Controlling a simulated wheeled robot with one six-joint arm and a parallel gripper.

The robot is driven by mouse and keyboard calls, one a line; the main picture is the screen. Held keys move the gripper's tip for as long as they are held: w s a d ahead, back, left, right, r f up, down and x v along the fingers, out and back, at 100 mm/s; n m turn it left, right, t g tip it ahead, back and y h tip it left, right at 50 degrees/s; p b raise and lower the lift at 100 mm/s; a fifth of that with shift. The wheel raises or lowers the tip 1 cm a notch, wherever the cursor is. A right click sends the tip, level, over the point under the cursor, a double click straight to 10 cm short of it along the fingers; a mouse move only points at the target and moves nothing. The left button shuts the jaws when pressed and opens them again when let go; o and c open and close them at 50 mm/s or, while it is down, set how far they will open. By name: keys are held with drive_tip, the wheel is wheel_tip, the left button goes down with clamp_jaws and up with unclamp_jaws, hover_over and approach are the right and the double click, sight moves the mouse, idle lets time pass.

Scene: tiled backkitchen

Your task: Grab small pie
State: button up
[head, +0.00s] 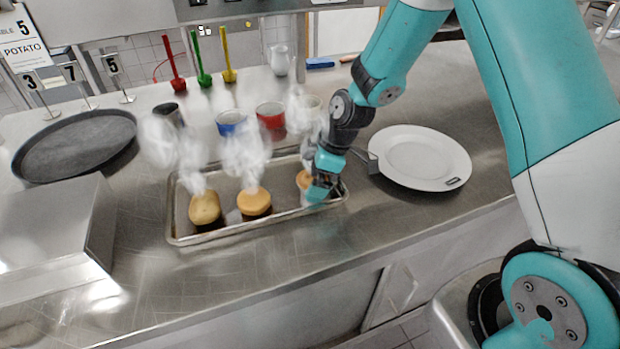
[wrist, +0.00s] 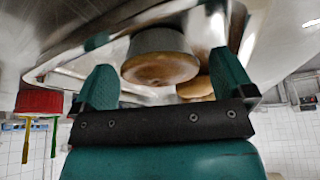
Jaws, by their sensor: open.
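A metal tray (head: 180,237) on the counter holds a potato (head: 205,208) at the left and a pie (head: 254,202) in the middle. Another pie (head: 304,180) sits at the tray's right end, partly hidden by my gripper (head: 322,185). In the wrist view, a round pie with a grey case and brown top (wrist: 160,66) lies between the two teal fingers of my gripper (wrist: 165,85). The fingers are apart, with gaps visible beside the pie. A second tan top (wrist: 196,88) shows behind it. White steam rises over the food.
A white plate (head: 419,157) stands right of the tray, close to my arm. A dark round tray (head: 75,146) lies at the left. Blue (head: 231,123) and red (head: 270,115) cups stand behind the metal tray. The counter in front of it is clear.

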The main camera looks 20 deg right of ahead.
drive_tip(key=shift+a+f, duration=0.15)
drive_tip(key=shift+f, duration=0.2)
drive_tip(key=c, duration=0.5)
drive_tip(key=shift+c, duration=0.2)
drive_tip(key=shift+r, duration=0.1)
